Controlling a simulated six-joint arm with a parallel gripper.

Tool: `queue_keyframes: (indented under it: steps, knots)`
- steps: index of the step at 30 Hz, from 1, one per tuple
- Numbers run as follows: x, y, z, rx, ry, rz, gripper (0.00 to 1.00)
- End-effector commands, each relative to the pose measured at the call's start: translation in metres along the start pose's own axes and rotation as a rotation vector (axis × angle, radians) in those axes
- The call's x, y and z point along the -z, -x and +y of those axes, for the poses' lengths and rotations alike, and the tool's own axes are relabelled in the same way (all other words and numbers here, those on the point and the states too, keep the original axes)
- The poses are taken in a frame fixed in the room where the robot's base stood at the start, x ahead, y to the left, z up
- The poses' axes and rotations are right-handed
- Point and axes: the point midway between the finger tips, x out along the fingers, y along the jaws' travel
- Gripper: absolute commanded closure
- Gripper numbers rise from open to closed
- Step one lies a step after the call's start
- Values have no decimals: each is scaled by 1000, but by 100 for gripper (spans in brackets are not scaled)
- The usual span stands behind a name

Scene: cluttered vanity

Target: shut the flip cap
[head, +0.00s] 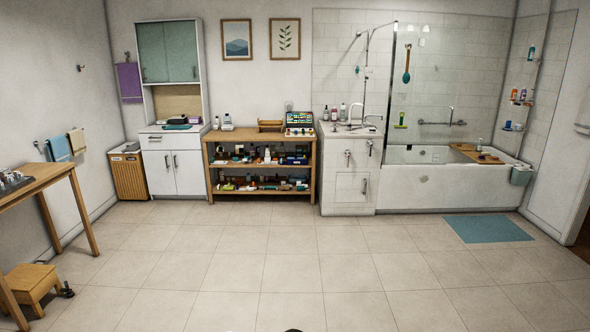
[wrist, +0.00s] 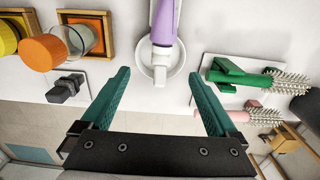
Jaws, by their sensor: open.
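A lilac tube or bottle (wrist: 163,22) shows at the top middle of the wrist view, with its upper part cut off by the frame. A white cap-like part (wrist: 160,58) is at its near end, over a round white disc or dish (wrist: 172,82). I cannot tell how far any lid on it stands open. My gripper (wrist: 157,75) is open and empty. Its two teal fingers lie to either side of the white part, apart from it. I cannot pick out the lilac thing with certainty in the head view.
In the wrist view, an orange cylinder (wrist: 45,51) and a dark clip-like thing (wrist: 66,87) lie left; a green-handled brush (wrist: 235,76) and a pink-handled brush (wrist: 240,115) lie right. In the head view, a wooden table (head: 40,180) stands left, a stool (head: 32,283) below; the middle floor is clear.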

Motion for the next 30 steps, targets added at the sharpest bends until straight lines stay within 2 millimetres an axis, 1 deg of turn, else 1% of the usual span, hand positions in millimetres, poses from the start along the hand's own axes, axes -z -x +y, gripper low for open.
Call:
queue_keyframes:
  steps: [12,18,21,30]
  knots:
    - [1,47,0,2,0,3,5]
    - [0,66,0,1,0,2,5]
    - [0,68,0,1,0,1,5]
    - [0,68,0,0,0,1,5]
